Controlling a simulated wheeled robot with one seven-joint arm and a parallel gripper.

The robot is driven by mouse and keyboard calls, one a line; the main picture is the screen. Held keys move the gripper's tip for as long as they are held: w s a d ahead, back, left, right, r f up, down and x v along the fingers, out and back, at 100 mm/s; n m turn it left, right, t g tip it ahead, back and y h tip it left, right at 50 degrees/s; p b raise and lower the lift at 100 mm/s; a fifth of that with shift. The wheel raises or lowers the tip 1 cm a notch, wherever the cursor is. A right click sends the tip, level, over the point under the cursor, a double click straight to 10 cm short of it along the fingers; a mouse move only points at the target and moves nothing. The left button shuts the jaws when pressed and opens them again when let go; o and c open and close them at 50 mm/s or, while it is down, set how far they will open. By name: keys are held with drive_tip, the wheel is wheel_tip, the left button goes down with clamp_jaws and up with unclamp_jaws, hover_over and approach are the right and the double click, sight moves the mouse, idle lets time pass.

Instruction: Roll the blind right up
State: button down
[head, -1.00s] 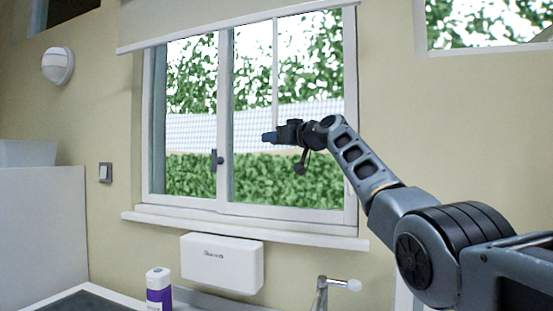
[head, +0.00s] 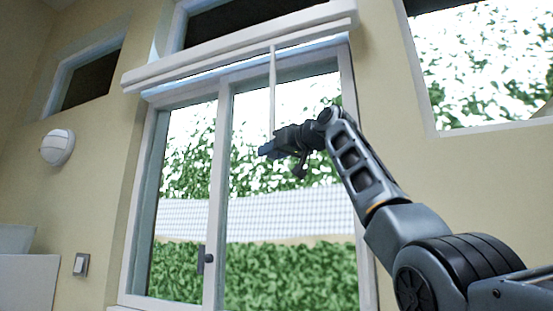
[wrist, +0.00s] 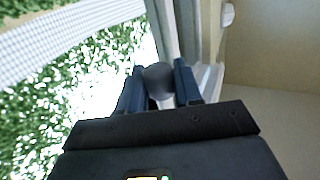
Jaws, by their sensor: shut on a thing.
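The blind (head: 240,46) is a white bar-like roll across the top of the window, tilted in the head view. Little or no hanging fabric shows below it. A thin pale wand or cord (head: 272,95) hangs from it down to my gripper (head: 268,150). My gripper is in front of the right-hand pane, well below the blind. In the wrist view my blue fingers are shut on a round grey knob (wrist: 158,76). The knob appears to be the cord's lower end; the fingers hide it in the head view.
The window frame (head: 214,190) has a dark handle (head: 205,260) on its middle post. A dark upper pane (head: 245,20) shows above the blind. A round wall lamp (head: 57,147) and a switch (head: 81,264) are on the left wall. Space around my gripper looks clear.

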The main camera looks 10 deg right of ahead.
drive_tip(key=shift+s+r, duration=0.15)
drive_tip(key=shift+r, duration=0.35)
drive_tip(key=c, duration=1.2)
unclamp_jaws()
drive_tip(key=o, duration=0.3)
drive_tip(key=shift+f, duration=0.2)
drive_tip(key=shift+s+d+f, duration=0.1)
drive_tip(key=shift+d+f, duration=0.05)
drive_tip(key=shift+b+v, duration=1.7)
drive_tip(key=shift+v, duration=2)
